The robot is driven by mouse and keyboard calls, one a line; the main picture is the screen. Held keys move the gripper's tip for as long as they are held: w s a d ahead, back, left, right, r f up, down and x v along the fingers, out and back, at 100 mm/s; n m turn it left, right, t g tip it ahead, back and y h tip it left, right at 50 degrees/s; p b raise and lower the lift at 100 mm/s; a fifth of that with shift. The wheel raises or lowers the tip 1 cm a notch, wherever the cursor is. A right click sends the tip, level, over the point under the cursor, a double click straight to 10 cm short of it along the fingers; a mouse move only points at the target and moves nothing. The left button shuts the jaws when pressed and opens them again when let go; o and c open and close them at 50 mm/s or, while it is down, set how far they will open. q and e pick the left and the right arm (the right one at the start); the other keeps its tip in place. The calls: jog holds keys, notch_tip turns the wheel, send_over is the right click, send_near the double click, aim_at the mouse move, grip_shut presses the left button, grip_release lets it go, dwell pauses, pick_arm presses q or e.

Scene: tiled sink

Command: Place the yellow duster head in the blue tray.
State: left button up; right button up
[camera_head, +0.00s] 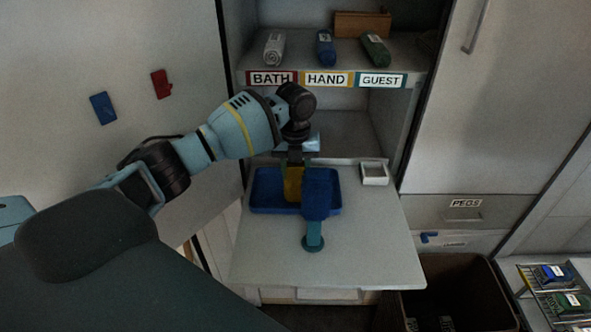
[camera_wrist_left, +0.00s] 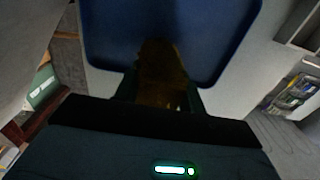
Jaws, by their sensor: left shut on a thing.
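My left gripper (camera_head: 294,168) points down over the blue tray (camera_head: 262,202) and is shut on the yellow duster head (camera_head: 292,186). The duster head hangs between the fingers, its upper part hidden by them. In the left wrist view the dark yellow duster head (camera_wrist_left: 161,72) reaches out from the jaws across the blue tray (camera_wrist_left: 105,35). Whether it touches the tray floor I cannot tell. The tray lies on the pull-out shelf. My right gripper is not in view.
A blue fluffy head (camera_head: 318,190) on a teal handle (camera_head: 313,236) stands in front of the tray, overlapping it in view. A small white box (camera_head: 374,173) sits right of the tray. Rolled towels (camera_head: 326,48) lie on the labelled shelf above.

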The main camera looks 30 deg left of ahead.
pick_arm(q)
jog(key=shift+f, duration=0.2)
jog(key=o, duration=1)
jog(key=shift+c, duration=0.2)
jog(key=shift+r, duration=0.1)
notch_tip(320, 180, up, 12)
jog(key=shift+r, duration=0.1)
